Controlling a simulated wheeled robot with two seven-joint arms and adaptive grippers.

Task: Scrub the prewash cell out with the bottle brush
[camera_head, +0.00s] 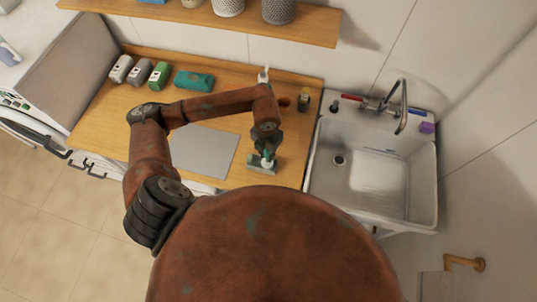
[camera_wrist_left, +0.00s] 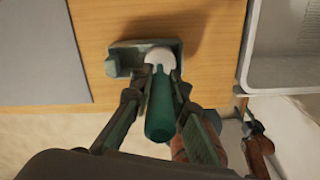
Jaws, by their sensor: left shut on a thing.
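My left gripper (camera_head: 266,150) reaches down over the right part of the wooden counter. In the left wrist view, its fingers (camera_wrist_left: 160,95) are shut on the bottle brush (camera_wrist_left: 161,113), which has a dark green handle and a white head. A small grey-green tray (camera_head: 255,160) with a raised rim lies on the counter under the gripper. In the left wrist view, the white head overlaps the right part of this tray (camera_wrist_left: 124,64). I cannot tell how deep the head sits in the prewash cell, as the brush and fingers hide it. My right gripper does not show in the head view.
A grey mat (camera_head: 203,151) lies left of the tray. The white sink (camera_head: 384,185) with its faucet (camera_head: 402,107) is at the right. A green folded cloth (camera_head: 193,80) and several bottles (camera_head: 158,74) stand further back. A shelf (camera_head: 300,27) overhangs the back.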

